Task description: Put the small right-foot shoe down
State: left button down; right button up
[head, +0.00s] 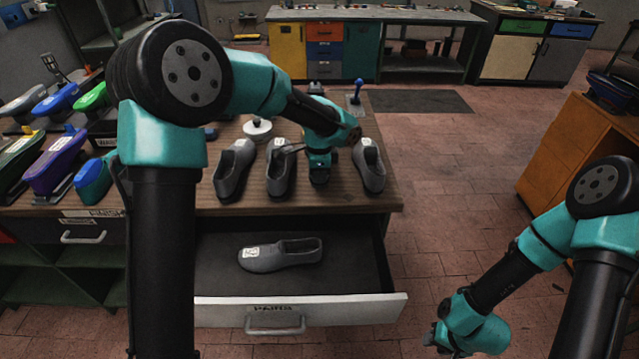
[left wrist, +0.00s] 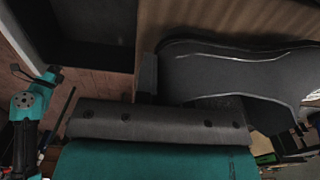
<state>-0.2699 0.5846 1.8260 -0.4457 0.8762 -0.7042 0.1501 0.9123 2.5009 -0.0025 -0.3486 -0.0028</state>
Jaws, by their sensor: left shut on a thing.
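Several grey shoes with white labels show in the head view. One shoe (head: 279,174) is at the middle of the bench, and my left gripper (head: 291,149) is shut on it at its opening. The held shoe fills the right of the left wrist view (left wrist: 235,75). I cannot tell whether its sole touches the bench. Another shoe (head: 232,172) stands to its left and one (head: 369,166) to its right. A further shoe (head: 281,255) lies sideways in the open drawer (head: 348,285). My right gripper (head: 440,338) hangs low at the right, its fingers unclear.
The wooden bench (head: 345,199) has a white round knob-like thing (head: 257,130) behind the shoes and a blue-handled lever (head: 356,92) at the back. Coloured shoe-shaped presses (head: 55,160) crowd the left. An orange cabinet (head: 570,150) stands right. The drawer has bare room around its shoe.

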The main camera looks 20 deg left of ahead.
pick_arm(q)
jog(key=shift+f, duration=1.8)
jog(key=c, duration=1.2)
grip_release()
notch_tip(320, 180, up, 12)
jog(key=shift+r, duration=0.1)
jog(key=shift+o, duration=0.4)
